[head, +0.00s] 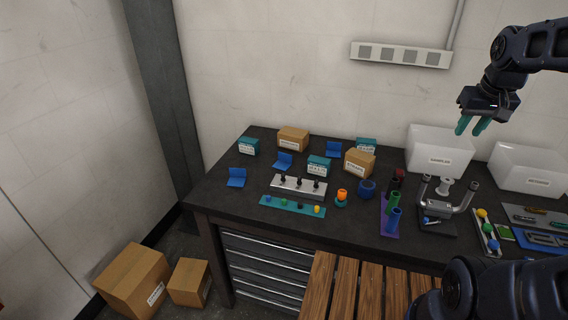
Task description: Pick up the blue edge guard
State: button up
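Three blue L-shaped pieces that look like edge guards are on the dark workbench (222,196). One blue edge guard (236,178) lies near the left front, another (283,160) is a little farther back, and a third (333,149) stands at the back between boxes. My gripper (470,129) is raised at the upper right, in front of the wall and far to the right of all three. Its teal fingers point down and are apart, with nothing between them.
Small teal and brown boxes (293,139) stand around the blue pieces. A grey block with black knobs (299,187) and a teal strip (292,206) lie in front. White bins (440,150) and a tool holder (437,213) fill the right side. A slatted wooden surface (345,285) is nearest.

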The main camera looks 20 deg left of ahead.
jog(key=w+a+r+n+g, duration=0.15)
jog(key=w+a+n, duration=0.25)
jog(key=w+a, duration=0.75)
jog(key=w+a+f+n, duration=0.3)
jog(key=w+a+f, duration=0.1)
jog(key=w+a, duration=0.8)
jog(key=n+g+h, duration=0.2)
jog(key=n+g, duration=0.1)
jog(key=n, duration=0.4)
send_over(285, 154)
jog(key=a, duration=0.1)
jog(key=shift+t, duration=0.25)
jog(key=f, duration=2.7)
jog(key=shift+w+a+f, duration=0.1)
jog(key=shift+w+a, duration=0.05)
jog(key=shift+a, duration=0.05)
jog(key=shift+d+f, duration=0.2)
jog(key=shift+f, duration=0.65)
jog(key=shift+d+f, duration=0.25)
jog(key=shift+f, duration=0.65)
jog(key=shift+d+f, duration=0.2)
jog(key=shift+f, duration=0.65)
jog(key=shift+c, duration=0.2)
